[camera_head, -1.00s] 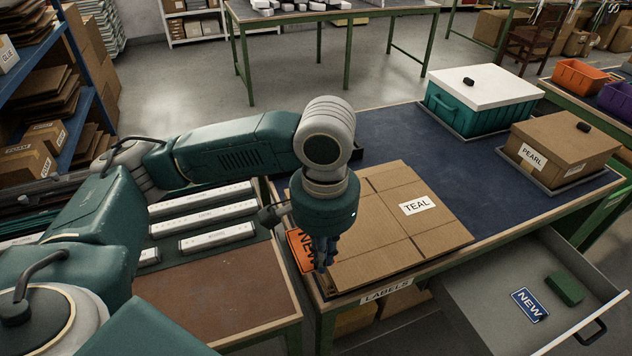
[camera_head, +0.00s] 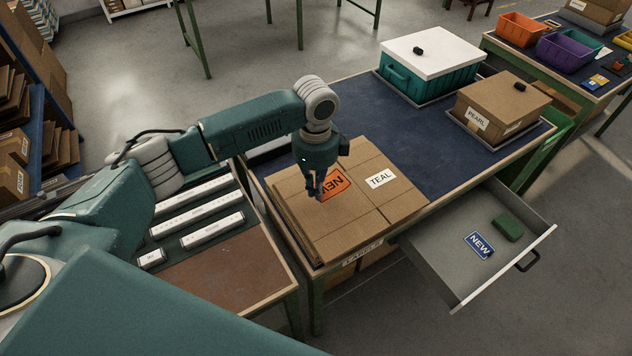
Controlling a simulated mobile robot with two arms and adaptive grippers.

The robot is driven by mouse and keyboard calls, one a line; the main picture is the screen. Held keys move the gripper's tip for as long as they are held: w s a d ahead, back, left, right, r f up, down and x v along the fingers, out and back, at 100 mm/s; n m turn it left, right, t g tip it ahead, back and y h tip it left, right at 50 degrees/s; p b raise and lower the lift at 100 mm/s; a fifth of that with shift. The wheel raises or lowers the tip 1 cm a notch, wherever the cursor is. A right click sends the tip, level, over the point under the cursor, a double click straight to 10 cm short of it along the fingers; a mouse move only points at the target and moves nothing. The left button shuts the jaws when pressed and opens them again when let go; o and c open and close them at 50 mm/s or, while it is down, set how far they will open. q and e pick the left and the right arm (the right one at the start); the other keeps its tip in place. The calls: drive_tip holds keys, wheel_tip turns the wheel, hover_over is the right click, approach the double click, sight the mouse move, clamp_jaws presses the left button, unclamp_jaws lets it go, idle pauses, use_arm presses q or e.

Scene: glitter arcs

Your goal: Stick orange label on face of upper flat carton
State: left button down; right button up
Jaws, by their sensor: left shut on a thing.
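The orange label (camera_head: 337,184) reads "NEW" and shows upside down in the head view. My left gripper (camera_head: 319,197) is shut on its left part, over the flat cartons. The upper flat carton (camera_head: 375,219) lies on top of a stack at the near end of the blue-topped bench and bears a white "TEAL" label (camera_head: 381,179). The orange label is over this carton's face, left of "TEAL"; I cannot tell whether it touches. My right gripper is not in view.
An open drawer (camera_head: 440,257) at front right holds a blue "NEW" label (camera_head: 480,245) and a green block (camera_head: 508,228). A "PEARL" carton (camera_head: 500,106) and a teal crate (camera_head: 428,84) with a white lid stand farther back. The bench's middle (camera_head: 410,128) is clear.

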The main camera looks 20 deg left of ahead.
sight(317, 214)
use_arm(q)
drive_tip(key=shift+d+f+b, duration=0.1)
drive_tip(key=shift+f+b, duration=1.1)
wheel_tip(317, 214, down, 3)
drive_tip(key=b, duration=0.3)
drive_tip(key=shift+f+b, duration=0.35)
drive_tip(key=shift+f, duration=0.7)
drive_tip(key=shift+d+r+p, duration=0.1)
drive_tip(key=shift+p, duration=0.4)
drive_tip(key=shift+p, duration=0.45)
drive_tip(key=shift+s+f, duration=0.1)
drive_tip(key=shift+f, duration=0.3)
drive_tip(key=c, duration=1.4)
unclamp_jaws()
drive_tip(key=shift+c, duration=0.2)
